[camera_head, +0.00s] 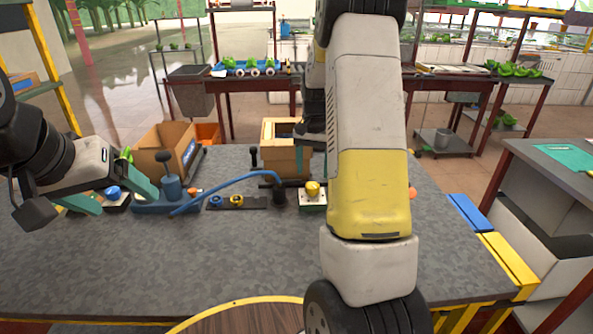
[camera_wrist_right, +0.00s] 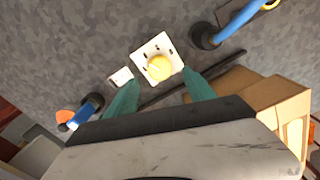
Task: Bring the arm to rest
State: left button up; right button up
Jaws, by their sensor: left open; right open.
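My left gripper (camera_head: 128,203) is at the left of the grey worktable (camera_head: 120,265), its two green fingers spread apart. No object shows held between them. A blue device with a knob (camera_head: 170,188) stands beside its fingertips. My right arm reaches down the middle of the head view and hides much of its own gripper. In the right wrist view, my right gripper (camera_wrist_right: 160,79) has its green fingers apart and empty. A white box with a yellow knob (camera_wrist_right: 158,66) shows between and beyond the fingertips. The same box with its yellow knob (camera_head: 312,190) stands on the table in the head view.
A cardboard box (camera_head: 165,148) and a wooden box (camera_head: 287,148) stand at the table's back. A blue hose (camera_head: 230,187) arches to a dark base. Blue and yellow bars (camera_head: 508,263) line the right edge. The table's front left is clear.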

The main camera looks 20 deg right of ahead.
jog(key=shift+r, duration=1.1)
jog(key=s+a+r+n+t+y, duration=0.1)
jog(key=s+a+r+n+t, duration=0.1)
jog(key=s+a+r, duration=0.35)
jog(key=s+a+r+n+t, duration=0.1)
jog(key=s+a+r+n, duration=0.15)
jog(key=s+r, duration=0.45)
jog(key=s+a+r+n+t, duration=0.1)
jog(key=s+a, duration=0.2)
jog(key=s, duration=0.3)
jog(key=s+a+r+n+t+y, duration=0.1)
jog(key=s+a+r+n+t, duration=0.1)
jog(key=s, duration=0.5)
jog(key=shift+s+a, duration=0.2)
jog(key=shift+a, duration=0.35)
